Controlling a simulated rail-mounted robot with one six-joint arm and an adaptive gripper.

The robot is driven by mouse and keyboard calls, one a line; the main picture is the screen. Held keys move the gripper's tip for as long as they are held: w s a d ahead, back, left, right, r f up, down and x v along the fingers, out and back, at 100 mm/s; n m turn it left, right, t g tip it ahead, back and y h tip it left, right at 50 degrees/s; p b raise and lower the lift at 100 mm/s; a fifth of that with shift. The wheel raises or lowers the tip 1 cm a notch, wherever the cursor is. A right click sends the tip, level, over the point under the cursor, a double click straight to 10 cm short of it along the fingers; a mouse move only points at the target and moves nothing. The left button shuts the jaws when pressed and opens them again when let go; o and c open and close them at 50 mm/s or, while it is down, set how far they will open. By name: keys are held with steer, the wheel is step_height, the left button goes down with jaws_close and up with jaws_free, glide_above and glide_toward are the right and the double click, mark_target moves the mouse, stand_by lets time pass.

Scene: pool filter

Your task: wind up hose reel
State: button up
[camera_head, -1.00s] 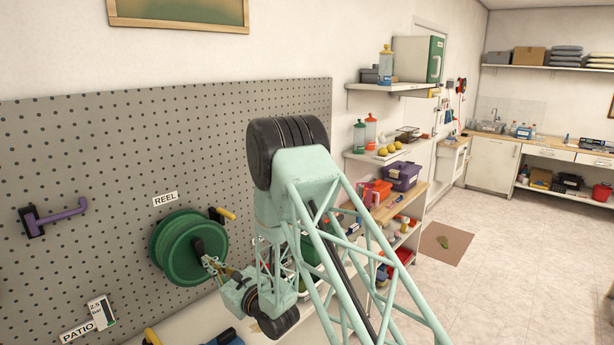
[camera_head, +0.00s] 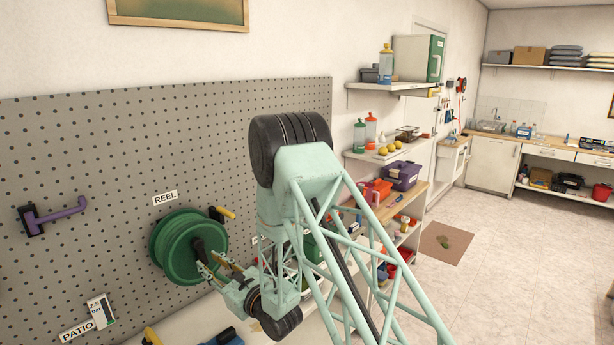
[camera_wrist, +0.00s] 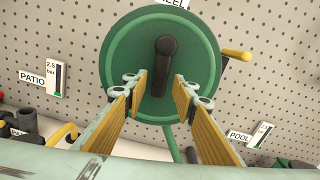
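The green hose reel (camera_head: 176,250) hangs on the pegboard under a REEL label, and it fills the upper middle of the wrist view (camera_wrist: 120,50). Its black crank handle (camera_wrist: 164,62) shows at the reel's centre in the wrist view, and the handle (camera_head: 201,249) shows small in the head view. My gripper (camera_wrist: 160,84) is open and empty, with one finger on each side of the handle's lower end in the picture. Whether the fingers are level with the handle in depth I cannot tell. In the head view my gripper (camera_head: 211,264) is close in front of the reel.
A yellow-handled tap (camera_wrist: 236,54) is right of the reel. PATIO (camera_wrist: 33,79) and POOL (camera_wrist: 240,136) labels flank it. Shelves with bottles and boxes stand right; the floor (camera_head: 490,270) is mostly clear.

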steer(key=shift+b+v, duration=0.85)
steer(key=shift+v, duration=1.65)
steer(key=shift+s+d, duration=0.1)
steer(key=shift+d, duration=0.05)
steer(key=v, duration=1.1)
steer(key=shift+s+d, duration=0.15)
steer(key=shift+d, duration=0.1)
steer(key=shift+c, duration=0.5)
steer(key=shift+f, duration=0.1)
jaws_close()
steer(key=w+a+f+n+b, duration=0.2)
steer(key=w+n, duration=0.3)
steer(key=n, duration=0.3)
steer(key=w+a+f+n+b, duration=0.2)
steer(key=w+a+n+b, duration=0.2)
steer(key=n, duration=0.5)
steer(key=shift+w+a+f+n+b, duration=0.2)
steer(key=shift+w+a+n+b, duration=0.1)
steer(key=shift+w+b, duration=0.55)
